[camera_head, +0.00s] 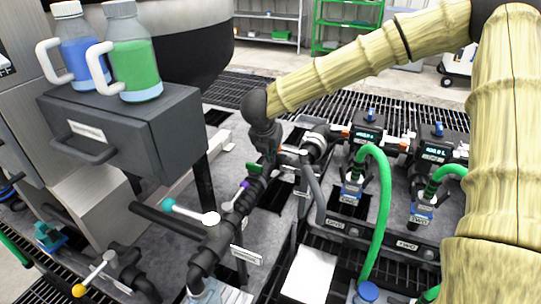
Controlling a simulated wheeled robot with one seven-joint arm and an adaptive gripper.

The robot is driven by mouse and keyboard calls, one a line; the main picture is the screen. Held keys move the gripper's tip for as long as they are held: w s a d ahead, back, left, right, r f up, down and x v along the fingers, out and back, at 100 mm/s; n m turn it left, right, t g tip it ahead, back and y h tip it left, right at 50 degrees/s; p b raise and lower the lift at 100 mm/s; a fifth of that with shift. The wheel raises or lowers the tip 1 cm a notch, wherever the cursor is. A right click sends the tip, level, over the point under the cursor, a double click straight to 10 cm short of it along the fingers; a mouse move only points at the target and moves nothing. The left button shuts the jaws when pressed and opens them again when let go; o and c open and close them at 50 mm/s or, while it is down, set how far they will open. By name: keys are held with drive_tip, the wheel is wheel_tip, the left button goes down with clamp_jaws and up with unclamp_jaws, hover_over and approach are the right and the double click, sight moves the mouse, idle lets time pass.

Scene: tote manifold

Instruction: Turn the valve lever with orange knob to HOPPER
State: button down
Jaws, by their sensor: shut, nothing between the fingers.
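My gripper (271,157) is at the end of the dark wrist, pointing down over the pipe manifold (232,222). It is shut and small in the picture, and its fingertips are hard to make out. A small orange patch (279,150) shows right beside the fingers. I cannot tell whether it is the orange knob or whether the fingers touch it. The lever under it is mostly hidden by the gripper. A separate lever with an amber-yellow knob (79,290) stands at the lower left. No HOPPER marking is readable; a white label (246,254) is too small to read.
Other levers carry a purple knob (244,185), a white knob (212,218) and a teal end (168,204). A grey drawer box (170,110) with two jugs stands at the left. Green hoses (384,210) and meters (368,132) crowd the right.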

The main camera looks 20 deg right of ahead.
drive_tip(key=shift+w+d+f, duration=0.9)
drive_tip(key=shift+d+f, duration=0.15)
drive_tip(key=shift+f, duration=0.15)
drive_tip(key=shift+w+d+f, duration=0.85)
drive_tip(key=shift+d+f, duration=0.25)
drive_tip(key=shift+f, duration=0.05)
drive_tip(key=shift+w+d+f, duration=0.9)
drive_tip(key=shift+d+f, duration=0.15)
drive_tip(key=shift+f, duration=0.15)
drive_tip(key=shift+w+d+r+m+h, duration=0.25)
drive_tip(key=shift+w+d+m+h, duration=0.1)
drive_tip(key=shift+w+m, duration=0.35)
drive_tip(key=shift+w+r+p, duration=0.1)
drive_tip(key=shift+r+p, duration=0.2)
drive_tip(key=shift+r, duration=0.1)
drive_tip(key=v, duration=1.1)
drive_tip(key=shift+s+a, duration=0.2)
